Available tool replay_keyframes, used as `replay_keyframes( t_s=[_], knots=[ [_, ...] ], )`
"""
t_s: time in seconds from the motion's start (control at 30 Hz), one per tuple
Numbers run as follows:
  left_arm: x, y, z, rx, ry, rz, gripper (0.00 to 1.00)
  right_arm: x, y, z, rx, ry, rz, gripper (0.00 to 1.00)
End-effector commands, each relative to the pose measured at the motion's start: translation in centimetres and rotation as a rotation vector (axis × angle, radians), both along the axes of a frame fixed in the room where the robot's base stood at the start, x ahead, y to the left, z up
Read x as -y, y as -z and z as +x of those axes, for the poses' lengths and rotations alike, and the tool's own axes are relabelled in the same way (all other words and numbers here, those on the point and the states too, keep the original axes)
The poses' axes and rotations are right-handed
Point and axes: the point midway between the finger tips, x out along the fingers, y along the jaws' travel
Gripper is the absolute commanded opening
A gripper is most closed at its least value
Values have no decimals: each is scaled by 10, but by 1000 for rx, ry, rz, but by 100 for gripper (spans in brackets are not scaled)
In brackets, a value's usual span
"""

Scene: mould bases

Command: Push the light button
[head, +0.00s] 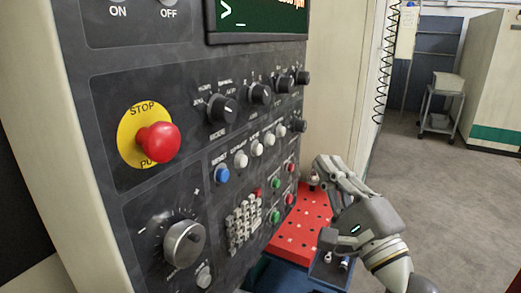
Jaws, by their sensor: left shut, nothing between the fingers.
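A dark control panel (110,215) fills the left and middle of the head view. A row of white push buttons (257,148) runs to the right of a blue button (222,175). Green and red buttons (276,182) sit lower right. The small labels are too blurred to tell which one is the light button. My left gripper (322,168) is at the right of the panel, its fingers shut and empty, pointing up and left. It appears apart from the buttons. My right gripper is not in view.
A red emergency stop (158,142) on a yellow disc, a large dial (184,244), black knobs (222,109) and a keypad (243,222) project from the panel. A red perforated board (290,236) lies below my gripper. A cart (441,103) stands behind; the grey floor between is clear.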

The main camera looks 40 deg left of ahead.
Motion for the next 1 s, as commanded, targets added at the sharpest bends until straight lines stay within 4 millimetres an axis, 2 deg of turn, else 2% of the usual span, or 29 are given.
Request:
replay_keyframes(
  t_s=[0.47,0.57,1.0],
  knots=[
    [-3,-2,-2,1,-5,7,0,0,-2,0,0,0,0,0],
    [-11,-3,-3,0,-6,7,0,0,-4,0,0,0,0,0],
    [-69,-1,-17,-2,-6,6,0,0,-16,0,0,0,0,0]
  ],
)
